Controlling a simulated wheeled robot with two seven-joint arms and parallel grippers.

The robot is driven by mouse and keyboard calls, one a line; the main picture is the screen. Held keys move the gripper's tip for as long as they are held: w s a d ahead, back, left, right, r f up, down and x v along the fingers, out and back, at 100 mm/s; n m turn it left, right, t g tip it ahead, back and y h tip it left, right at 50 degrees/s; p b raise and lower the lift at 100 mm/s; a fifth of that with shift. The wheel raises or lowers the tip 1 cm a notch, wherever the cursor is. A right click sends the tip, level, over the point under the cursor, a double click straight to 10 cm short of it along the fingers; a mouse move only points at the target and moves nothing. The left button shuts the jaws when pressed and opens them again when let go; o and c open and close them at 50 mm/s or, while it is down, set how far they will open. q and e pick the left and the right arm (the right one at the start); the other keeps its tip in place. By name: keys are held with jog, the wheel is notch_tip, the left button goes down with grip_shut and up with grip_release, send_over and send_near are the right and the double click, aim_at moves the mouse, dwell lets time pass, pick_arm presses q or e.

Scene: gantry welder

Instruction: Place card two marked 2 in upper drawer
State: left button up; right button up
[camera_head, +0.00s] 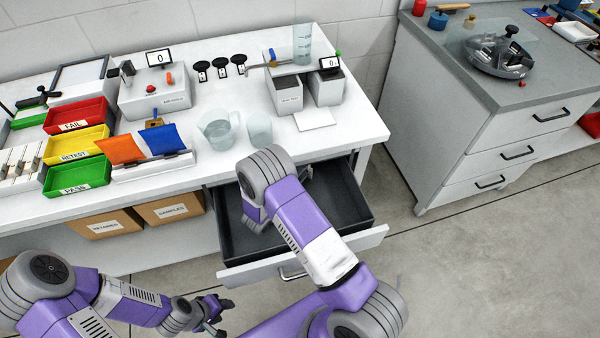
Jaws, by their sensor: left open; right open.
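The open drawer (350,212) is pulled out under the right end of the white bench, and its dark inside looks empty where it shows. My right arm reaches over the drawer front, with its wrist bent above the drawer's left part. The arm hides my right gripper and some of the drawer floor. My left gripper (217,308) is open at the lower left, in front of and below the drawer, away from the bench. I cannot make out a card marked 2. A blank white flat piece (315,119) lies on the bench near its right end.
The bench top holds a measuring jug (217,131), a beaker (259,130), grey bins (288,96), and red, yellow and green trays (76,178). Cardboard boxes (103,224) stand under the bench. A grey drawer cabinet (480,150) stands at right, with clear floor before it.

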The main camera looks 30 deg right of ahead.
jog(key=p+v, duration=0.1)
jog(key=v, duration=0.6)
jog(key=shift+s+a+r+p, duration=0.15)
jog(key=shift+a+p, duration=0.1)
jog(key=shift+p, duration=0.1)
